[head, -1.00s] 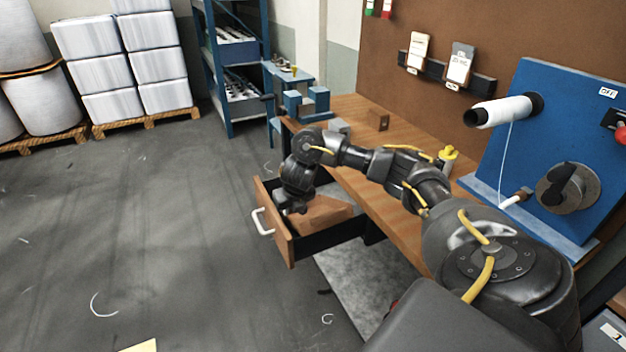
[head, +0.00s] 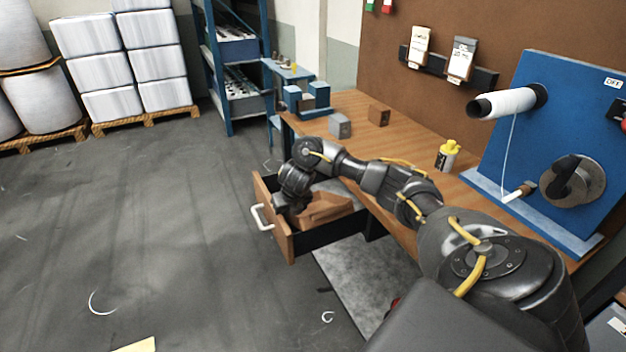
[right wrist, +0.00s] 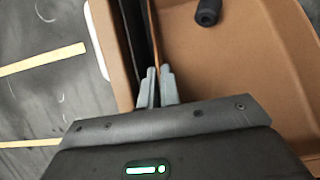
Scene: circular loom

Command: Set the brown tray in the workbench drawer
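The brown tray (head: 328,208) is inside the open workbench drawer (head: 272,228), just behind the drawer's front panel. In the right wrist view the tray (right wrist: 230,62) fills the right side, and the drawer front (right wrist: 112,45) runs along its left with a dark gap between. My right gripper (right wrist: 157,88) has its two grey fingers close together on the tray's thin left wall. In the head view my right gripper (head: 290,208) is partly hidden at the drawer's front end. I cannot tell whether the tray touches the drawer floor. My left gripper is not in view.
A dark cylinder (right wrist: 208,12) lies in the tray. The floor left of the drawer is open.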

